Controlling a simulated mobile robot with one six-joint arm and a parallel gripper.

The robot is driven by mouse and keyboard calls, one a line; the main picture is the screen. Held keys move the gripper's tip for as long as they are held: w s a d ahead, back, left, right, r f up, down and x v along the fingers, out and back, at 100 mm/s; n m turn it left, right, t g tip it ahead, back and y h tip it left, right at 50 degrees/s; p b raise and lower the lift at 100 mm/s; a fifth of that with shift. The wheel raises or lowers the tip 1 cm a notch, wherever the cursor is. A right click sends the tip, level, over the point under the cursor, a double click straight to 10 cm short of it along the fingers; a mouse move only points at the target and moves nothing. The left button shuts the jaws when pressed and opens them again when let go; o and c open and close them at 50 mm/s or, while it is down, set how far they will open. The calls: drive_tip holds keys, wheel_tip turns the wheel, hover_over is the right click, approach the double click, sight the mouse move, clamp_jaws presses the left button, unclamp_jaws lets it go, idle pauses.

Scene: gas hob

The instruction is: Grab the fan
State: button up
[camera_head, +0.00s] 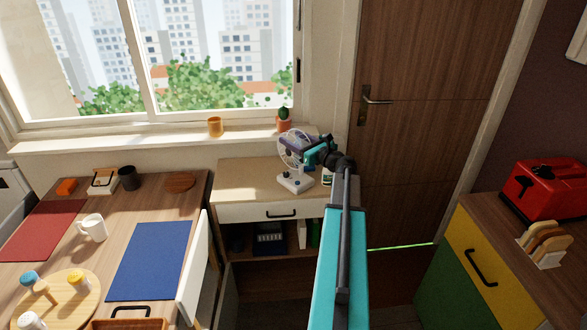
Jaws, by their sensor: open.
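A small white fan (295,182) with a round wire cage stands upright on the wooden top of a side cabinet (240,185) below the window. My teal and dark grey arm reaches across the middle of the view toward it. My gripper (308,146) is open at the fan's head, in front of or beside the right side of the cage. I cannot tell whether it touches the fan. The arm hides part of the cabinet's right end, where a small bottle (326,178) stands partly covered.
A red toaster (543,189) sits on the right cabinet.

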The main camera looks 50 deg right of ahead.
drive_tip(key=shift+c, duration=0.3)
clamp_jaws()
drive_tip(key=shift+r, duration=0.1)
drive_tip(key=shift+r, duration=0.1)
